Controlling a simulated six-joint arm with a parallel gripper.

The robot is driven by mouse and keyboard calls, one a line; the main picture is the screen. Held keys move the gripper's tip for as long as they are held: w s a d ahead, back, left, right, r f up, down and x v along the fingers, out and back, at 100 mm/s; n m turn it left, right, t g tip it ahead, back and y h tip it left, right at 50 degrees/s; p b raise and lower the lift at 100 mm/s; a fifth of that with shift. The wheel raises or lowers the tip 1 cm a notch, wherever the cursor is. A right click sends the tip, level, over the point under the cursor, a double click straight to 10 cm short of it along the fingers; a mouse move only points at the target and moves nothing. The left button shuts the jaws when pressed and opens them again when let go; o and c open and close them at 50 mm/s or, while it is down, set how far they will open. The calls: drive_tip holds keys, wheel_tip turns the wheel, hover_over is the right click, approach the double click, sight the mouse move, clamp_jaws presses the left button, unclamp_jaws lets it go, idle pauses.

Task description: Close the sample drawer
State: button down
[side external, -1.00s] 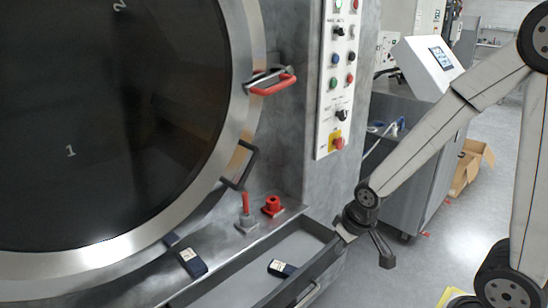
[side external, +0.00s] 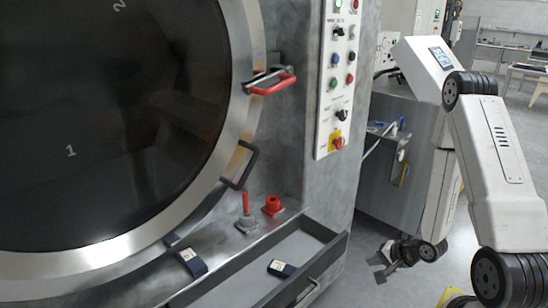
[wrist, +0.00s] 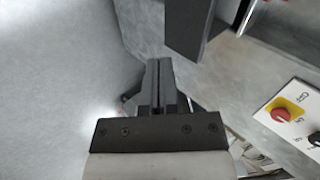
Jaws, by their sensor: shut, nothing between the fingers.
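The sample drawer (side external: 326,255) is the grey tray at the bottom of the machine in the side external view. It stands pulled out, with its inside showing and a bar handle (side external: 307,293) on its front panel. A small dark blue device (side external: 281,268) with a pale face lies inside it. My gripper (side external: 380,274) is shut and empty, to the right of the drawer and apart from it. In the wrist view my shut fingers (wrist: 158,72) show over the floor, with a dark panel (wrist: 190,25), apparently part of the drawer, just beyond them.
Floor around my gripper is clear.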

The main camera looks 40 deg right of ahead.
drive_tip(key=shift+s+f+m+t, duration=0.2)
drive_tip(key=shift+s+m+t, duration=0.1)
drive_tip(key=shift+m, duration=0.3)
drive_tip(key=shift+w+f, duration=0.1)
approach(330, 260)
wheel_tip(330, 260, down, 5)
drive_tip(key=w, duration=0.3)
drive_tip(key=shift+w+d, duration=0.25)
drive_tip(key=shift+w, duration=0.6)
drive_tip(key=w, duration=1.7)
drive_tip(key=shift+a, duration=0.1)
